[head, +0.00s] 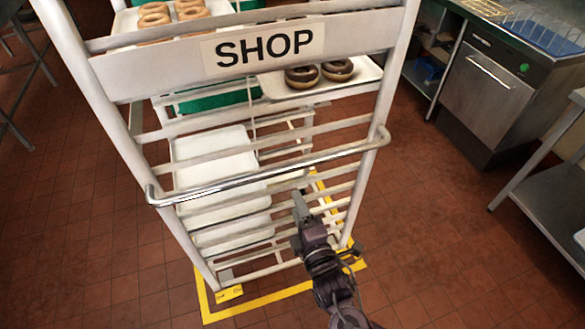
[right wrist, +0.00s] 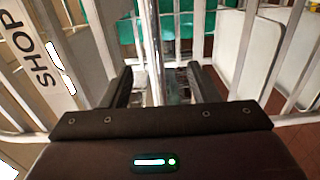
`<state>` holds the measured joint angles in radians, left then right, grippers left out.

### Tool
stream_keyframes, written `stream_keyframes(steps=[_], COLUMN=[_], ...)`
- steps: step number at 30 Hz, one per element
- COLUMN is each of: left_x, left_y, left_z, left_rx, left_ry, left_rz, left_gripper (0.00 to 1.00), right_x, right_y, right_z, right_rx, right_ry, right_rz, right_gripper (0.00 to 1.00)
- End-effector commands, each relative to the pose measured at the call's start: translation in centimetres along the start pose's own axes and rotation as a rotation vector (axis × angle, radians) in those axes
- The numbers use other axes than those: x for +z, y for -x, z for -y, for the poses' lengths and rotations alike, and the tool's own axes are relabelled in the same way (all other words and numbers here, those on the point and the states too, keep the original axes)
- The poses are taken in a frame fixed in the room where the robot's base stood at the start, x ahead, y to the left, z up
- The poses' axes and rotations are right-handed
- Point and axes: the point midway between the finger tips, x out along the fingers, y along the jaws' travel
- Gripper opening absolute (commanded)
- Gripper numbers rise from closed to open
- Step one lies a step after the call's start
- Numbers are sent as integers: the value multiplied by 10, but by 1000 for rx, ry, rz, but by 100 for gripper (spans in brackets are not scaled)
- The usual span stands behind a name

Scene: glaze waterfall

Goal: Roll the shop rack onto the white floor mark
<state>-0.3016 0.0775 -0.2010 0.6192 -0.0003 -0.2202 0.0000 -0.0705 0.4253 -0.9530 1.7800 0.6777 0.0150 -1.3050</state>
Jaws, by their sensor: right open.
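The shop rack (head: 118,122) is a tall white wheeled frame with a SHOP sign (head: 265,48), standing upright in front of me. A chrome push handle (head: 250,177) runs across its near side. Trays with glazed rings (head: 302,77) sit on its upper levels, and white trays sit lower. My right gripper (head: 299,207) is open at the handle, appearing just below it in the head view. In the right wrist view the chrome bar (right wrist: 153,45) runs between the open fingers (right wrist: 160,82), with no grip on it. My left gripper is out of view. No white floor mark shows.
Yellow floor tape (head: 268,299) outlines the floor around the rack's base. A steel oven unit (head: 492,93) stands at the right, and a steel table (head: 550,195) is at the right edge. Table legs show at the upper left. Red tile floor is clear on both sides.

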Motion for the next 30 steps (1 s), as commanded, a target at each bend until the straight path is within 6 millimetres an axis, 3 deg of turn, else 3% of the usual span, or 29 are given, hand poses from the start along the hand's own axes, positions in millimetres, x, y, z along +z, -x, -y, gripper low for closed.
stream_keyframes(steps=[5, 14, 18, 24, 30], left_x=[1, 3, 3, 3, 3], left_y=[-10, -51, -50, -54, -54], left_z=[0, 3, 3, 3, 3], left_rx=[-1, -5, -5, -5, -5], left_ry=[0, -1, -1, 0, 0], left_rz=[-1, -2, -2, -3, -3], left_gripper=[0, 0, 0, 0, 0], right_x=[-2, -3, -3, -3, -3], right_y=[-13, -74, -98, -114, -116], right_z=[-5, -3, -7, -8, -8], right_rx=[17, 18, 15, 12, 11], right_ry=[12, 11, 10, 9, 9], right_rz=[-3, -4, -4, -4, -4], right_gripper=[55, 55, 55, 55, 55])
